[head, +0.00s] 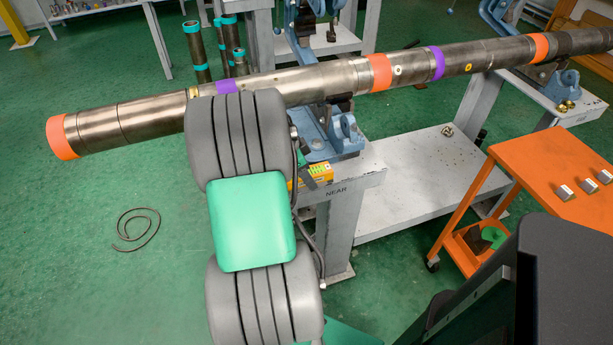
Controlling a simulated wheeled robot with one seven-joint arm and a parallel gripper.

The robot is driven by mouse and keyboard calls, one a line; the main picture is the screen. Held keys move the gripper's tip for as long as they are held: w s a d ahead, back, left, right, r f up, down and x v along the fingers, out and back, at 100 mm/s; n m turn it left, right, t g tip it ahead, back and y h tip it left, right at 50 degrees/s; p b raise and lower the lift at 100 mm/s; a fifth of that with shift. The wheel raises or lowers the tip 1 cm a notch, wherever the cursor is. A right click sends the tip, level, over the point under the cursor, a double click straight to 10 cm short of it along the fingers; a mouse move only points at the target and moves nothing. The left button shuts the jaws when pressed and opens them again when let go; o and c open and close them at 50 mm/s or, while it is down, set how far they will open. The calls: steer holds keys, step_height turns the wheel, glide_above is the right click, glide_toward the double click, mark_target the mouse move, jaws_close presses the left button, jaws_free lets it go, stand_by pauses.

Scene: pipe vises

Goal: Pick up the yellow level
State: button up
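A small yellow object (320,171), which looks like the yellow level, lies on the near end of the grey steel stand (362,176), at the foot of the blue pipe vise (336,142). Its left part is hidden by my arm and by a small dark piece in front of it. My grey and green arm fills the middle of the view. I cannot tell whether anything touches the level.
A long steel pipe (310,82) with orange and purple bands runs across above the stand, its left end overhanging. An orange cart (545,165) with metal blocks stands right. Upright pipes (197,52) stand behind. A thin coil (136,229) lies on the open green floor.

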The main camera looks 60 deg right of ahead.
steer(key=shift+f, duration=0.1)
steer(key=shift+c, duration=0.2)
jaws_close()
stand_by(0.5)
